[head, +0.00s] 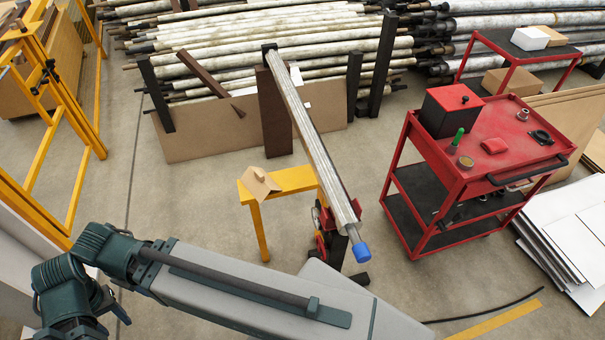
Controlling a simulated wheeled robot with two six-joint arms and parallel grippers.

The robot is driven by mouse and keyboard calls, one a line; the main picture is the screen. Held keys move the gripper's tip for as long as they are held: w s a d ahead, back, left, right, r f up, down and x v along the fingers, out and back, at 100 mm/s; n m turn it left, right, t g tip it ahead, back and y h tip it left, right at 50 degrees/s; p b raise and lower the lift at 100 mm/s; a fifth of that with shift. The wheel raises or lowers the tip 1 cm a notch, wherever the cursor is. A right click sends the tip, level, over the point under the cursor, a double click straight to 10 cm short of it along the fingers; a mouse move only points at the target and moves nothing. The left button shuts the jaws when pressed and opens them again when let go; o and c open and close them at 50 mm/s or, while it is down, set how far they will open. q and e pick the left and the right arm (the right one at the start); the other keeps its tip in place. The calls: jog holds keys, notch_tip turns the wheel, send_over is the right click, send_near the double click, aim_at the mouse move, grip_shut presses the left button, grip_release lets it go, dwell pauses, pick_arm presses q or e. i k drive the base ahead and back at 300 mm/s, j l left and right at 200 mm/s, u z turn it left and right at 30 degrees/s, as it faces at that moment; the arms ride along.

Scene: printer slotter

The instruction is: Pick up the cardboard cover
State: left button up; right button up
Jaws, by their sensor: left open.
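The cardboard cover (259,182) appears to be the small tan folded piece lying on the yellow stool (296,178), at its left end. My left gripper (76,322) is at the bottom left corner, at the end of my grey and teal arm. It is open, far to the left of and nearer than the cover, and does not touch it. Its fingertips are hard to make out at the picture's edge. My right gripper is not in view.
A long grey roll (312,140) with a blue end cap (361,252) slants down just right of the cover. A red cart (476,150) with tools stands to the right. A yellow frame (58,120) stands at the left. Floor between frame and stool is clear.

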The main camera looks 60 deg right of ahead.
aim_at(260, 184)
jog(key=i+z, duration=0.15)
jog(key=z, duration=0.25)
jog(key=i+j+z, duration=0.1)
jog(key=z, duration=0.3)
jog(key=i+j+z, duration=0.1)
jog(key=z, duration=0.3)
jog(key=i+j+z, duration=0.2)
jog(key=z, duration=0.2)
jog(key=i+j+z, duration=0.1)
jog(key=z, duration=0.35)
jog(key=i+j+z, duration=0.25)
jog(key=j+z, duration=0.5)
jog(key=i+j, duration=0.05)
jog(key=j, duration=0.05)
